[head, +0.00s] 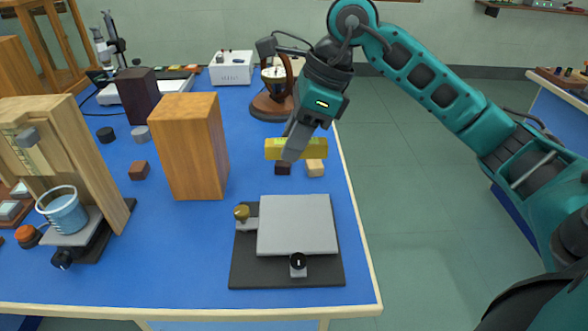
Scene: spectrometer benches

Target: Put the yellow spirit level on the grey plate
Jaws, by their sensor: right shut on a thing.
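The yellow spirit level (316,149) is a short yellow bar held lengthwise across the view, behind the grey plate. My right gripper (292,152) comes down from above and is shut on it; the finger hides part of its left half. The level appears to be above the blue table top, though its exact height is hard to tell. The grey plate (297,224) is a flat square on a dark base, with a brass knob (241,212) at its left and a black knob (298,261) at its front. Nothing lies on the plate. My left gripper is not in view.
A tall wooden block (192,147) stands left of the level. Small dark and light blocks (315,168) sit below the level. The table's right edge runs close beside the plate.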

